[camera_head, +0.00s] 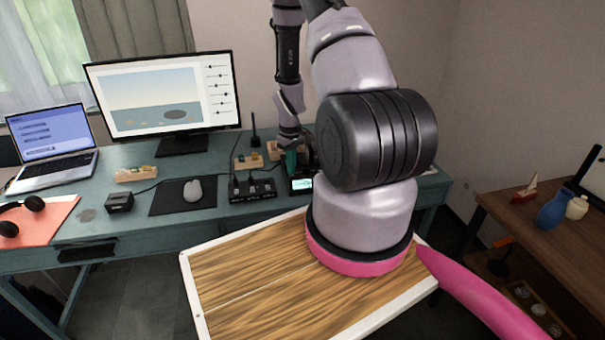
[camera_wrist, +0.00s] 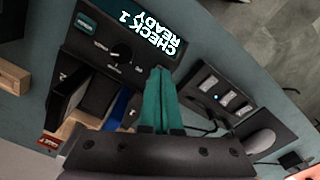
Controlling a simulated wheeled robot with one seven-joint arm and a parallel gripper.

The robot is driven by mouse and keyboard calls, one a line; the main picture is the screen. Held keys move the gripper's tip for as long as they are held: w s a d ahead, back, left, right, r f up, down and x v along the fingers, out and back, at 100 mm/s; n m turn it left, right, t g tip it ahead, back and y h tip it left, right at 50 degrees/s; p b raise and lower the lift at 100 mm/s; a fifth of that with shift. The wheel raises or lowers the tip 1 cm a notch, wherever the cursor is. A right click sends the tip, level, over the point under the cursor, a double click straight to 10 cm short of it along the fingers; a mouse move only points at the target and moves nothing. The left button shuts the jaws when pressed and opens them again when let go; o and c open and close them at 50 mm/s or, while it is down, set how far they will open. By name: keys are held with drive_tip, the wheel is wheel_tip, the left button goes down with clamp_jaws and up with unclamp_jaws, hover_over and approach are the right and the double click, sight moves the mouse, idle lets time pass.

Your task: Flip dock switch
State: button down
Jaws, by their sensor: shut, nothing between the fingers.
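My gripper (camera_wrist: 160,70) has its teal fingers pressed together with nothing between them. In the head view my gripper (camera_head: 291,172) hangs over the back right of the desk. In the wrist view the fingertips are in front of a dark device with a lit screen (camera_wrist: 150,32) reading "CHECK 1 READY" and a round dark knob or hole (camera_wrist: 121,53). To the right of the fingers is a black box with several pale switches (camera_wrist: 225,99) and a small blue light. It also shows in the head view (camera_head: 252,189). I cannot tell which part is the dock switch, or whether the fingers touch anything.
Black upright items (camera_wrist: 97,97) crowd the left of the fingers. My arm hides the desk's right part in the head view.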

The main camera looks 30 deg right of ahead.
wheel_tip(320, 180, up, 7)
idle(0.7)
idle(0.4)
drive_tip(key=s+a+r+m+t, duration=0.2)
drive_tip(key=a+r, duration=0.1)
drive_tip(key=r, duration=1)
drive_tip(key=s+a+r+m+t, duration=0.15)
drive_tip(key=a+r, duration=0.25)
drive_tip(key=r, duration=0.9)
drive_tip(key=s+a+r+m+t+y, duration=0.1)
drive_tip(key=s+a+r+t, duration=0.1)
drive_tip(key=s+r, duration=0.5)
drive_tip(key=s+a+r+m+t+y, duration=0.1)
drive_tip(key=s+a+r+m, duration=0.1)
drive_tip(key=s+a+r, duration=0.2)
drive_tip(key=s+r, duration=0.3)
drive_tip(key=s, duration=0.2)
drive_tip(key=shift+a+r+t, duration=0.2)
drive_tip(key=shift+r+t, duration=0.15)
drive_tip(key=shift+r, duration=0.05)
